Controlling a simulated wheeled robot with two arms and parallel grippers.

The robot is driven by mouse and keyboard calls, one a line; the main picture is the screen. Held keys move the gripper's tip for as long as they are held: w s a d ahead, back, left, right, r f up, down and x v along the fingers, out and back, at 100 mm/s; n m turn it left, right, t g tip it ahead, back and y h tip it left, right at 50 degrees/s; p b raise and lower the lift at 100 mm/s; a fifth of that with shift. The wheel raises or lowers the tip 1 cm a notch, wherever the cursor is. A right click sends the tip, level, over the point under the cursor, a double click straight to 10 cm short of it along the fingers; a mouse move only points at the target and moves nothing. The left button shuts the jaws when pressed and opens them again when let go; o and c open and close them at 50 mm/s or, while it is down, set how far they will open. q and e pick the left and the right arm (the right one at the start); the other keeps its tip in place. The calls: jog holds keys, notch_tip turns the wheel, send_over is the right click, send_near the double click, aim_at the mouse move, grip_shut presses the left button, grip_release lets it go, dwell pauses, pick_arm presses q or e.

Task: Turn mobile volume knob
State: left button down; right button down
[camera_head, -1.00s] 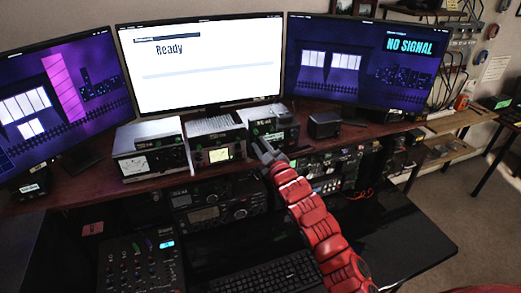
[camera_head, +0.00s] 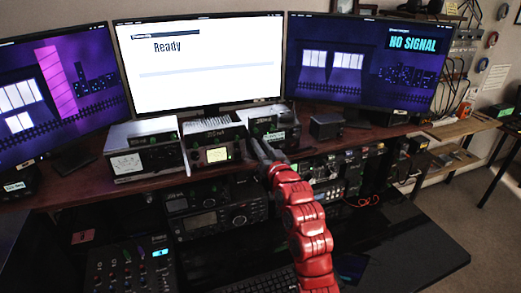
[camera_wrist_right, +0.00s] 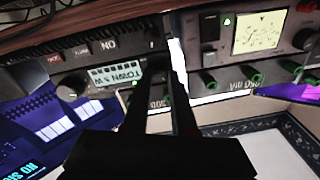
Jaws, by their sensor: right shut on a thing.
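My right gripper (camera_head: 263,151) reaches up to the front of the rightmost radio box (camera_head: 283,133) on the desk shelf. In the right wrist view, which is upside down, its two dark fingers (camera_wrist_right: 164,92) stand at a small dark knob with a green mark, beside the lit text display (camera_wrist_right: 128,73). The fingers are shut on this knob and hide most of it. I cannot read a label that names it. My left gripper is not in view.
The middle box (camera_head: 215,146) with a lit meter stands close to the left, with more green-marked knobs (camera_wrist_right: 208,80) near my fingers. Another box (camera_head: 143,150) is further left. Radios (camera_head: 215,210) sit below the shelf. A small black cube (camera_head: 325,126) is at right.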

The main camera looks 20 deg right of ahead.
jog(key=m+h+p, duration=0.1)
jog(key=m, duration=0.8)
dwell(0.4)
jog(key=c, duration=0.7)
grip_release()
jog(key=shift+s, duration=0.1)
